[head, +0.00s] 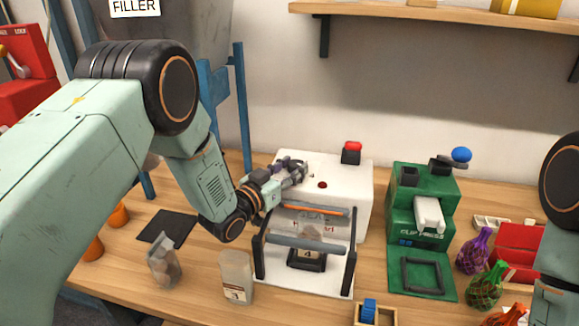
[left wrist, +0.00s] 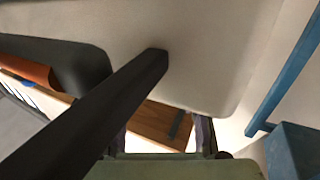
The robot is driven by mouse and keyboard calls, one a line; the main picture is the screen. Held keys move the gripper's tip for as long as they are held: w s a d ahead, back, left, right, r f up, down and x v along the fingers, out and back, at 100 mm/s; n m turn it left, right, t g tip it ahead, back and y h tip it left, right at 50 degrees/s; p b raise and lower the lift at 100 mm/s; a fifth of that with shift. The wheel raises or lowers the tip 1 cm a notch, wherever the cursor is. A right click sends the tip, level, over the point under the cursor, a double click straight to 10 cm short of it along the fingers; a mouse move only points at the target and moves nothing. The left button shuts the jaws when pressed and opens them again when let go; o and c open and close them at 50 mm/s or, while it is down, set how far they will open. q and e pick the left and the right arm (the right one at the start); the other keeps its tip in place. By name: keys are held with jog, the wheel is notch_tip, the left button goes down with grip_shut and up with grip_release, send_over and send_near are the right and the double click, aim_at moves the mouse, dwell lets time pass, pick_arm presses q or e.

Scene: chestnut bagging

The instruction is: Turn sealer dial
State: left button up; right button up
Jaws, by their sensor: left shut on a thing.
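The white sealer (head: 345,190) stands on the bench, with dark frame bars and an orange strip at its front. My left gripper (head: 298,170) is at the top left of the sealer, shut on the dial, which its fingers mostly hide. In the left wrist view, the sealer's pale body (left wrist: 210,50) fills the top and a dark bar crosses in front. The fingers of my left gripper (left wrist: 162,140) show at the bottom; the dial cannot be made out there. My right gripper is out of view.
A green clip press (head: 425,205) stands right of the sealer, with netted bags (head: 475,250) and a red bin (head: 520,245) beyond. A bag (head: 163,265) and a labelled pouch (head: 236,275) stand front left. Blue posts (head: 242,110) rise behind my left arm.

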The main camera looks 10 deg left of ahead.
pick_arm(q)
jog(key=shift+y, duration=0.3)
jog(key=o, duration=1.2)
jog(key=v, duration=1.2)
jog(key=shift+f, duration=0.15)
